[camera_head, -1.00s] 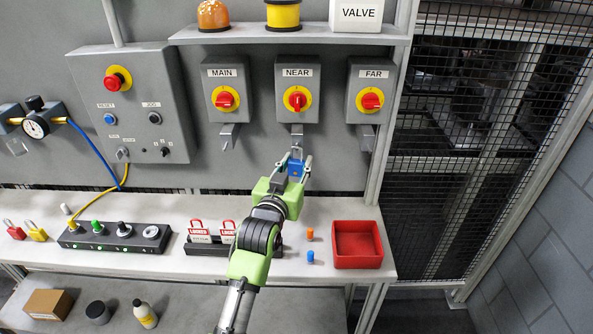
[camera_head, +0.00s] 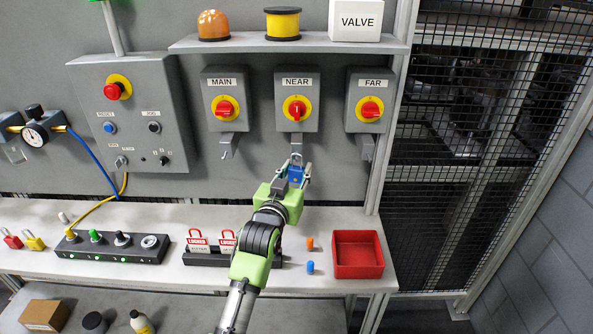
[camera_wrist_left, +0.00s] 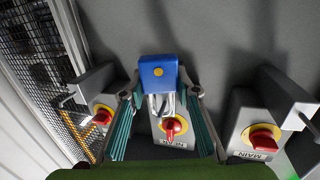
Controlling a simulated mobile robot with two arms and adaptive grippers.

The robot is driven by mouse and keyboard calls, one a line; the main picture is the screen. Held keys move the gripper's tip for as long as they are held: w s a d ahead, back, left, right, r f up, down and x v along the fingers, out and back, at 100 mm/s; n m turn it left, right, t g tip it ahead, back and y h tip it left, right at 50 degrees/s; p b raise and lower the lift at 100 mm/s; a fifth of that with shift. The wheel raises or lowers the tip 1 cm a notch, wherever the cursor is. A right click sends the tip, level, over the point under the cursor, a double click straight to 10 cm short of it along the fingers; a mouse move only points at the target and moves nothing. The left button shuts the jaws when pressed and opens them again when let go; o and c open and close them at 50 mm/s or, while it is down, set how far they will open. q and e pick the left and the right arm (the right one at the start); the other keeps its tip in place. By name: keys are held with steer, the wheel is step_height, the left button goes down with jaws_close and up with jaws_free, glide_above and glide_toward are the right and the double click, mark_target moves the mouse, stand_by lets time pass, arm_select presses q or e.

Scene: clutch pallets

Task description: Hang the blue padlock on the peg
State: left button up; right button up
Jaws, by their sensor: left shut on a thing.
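The blue padlock (camera_head: 296,174) is held upright in my left gripper (camera_head: 294,176), just below the NEAR switch box (camera_head: 296,100). In the left wrist view, the blue padlock (camera_wrist_left: 158,72) is between the fingers of my left gripper (camera_wrist_left: 163,108), its metal shackle toward the NEAR switch. A metal peg (camera_head: 296,139) sticks out under the NEAR box, close above the shackle. I cannot tell whether shackle and peg touch. My right gripper is not in view.
Similar pegs stick out under the MAIN box (camera_head: 224,99) and FAR box (camera_head: 368,100) on either side. A shelf (camera_head: 350,45) runs above.

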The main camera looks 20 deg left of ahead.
arm_select(q)
steer(key=o, duration=1.2)
steer(key=shift+o, duration=0.2)
steer(key=shift+s, duration=0.1)
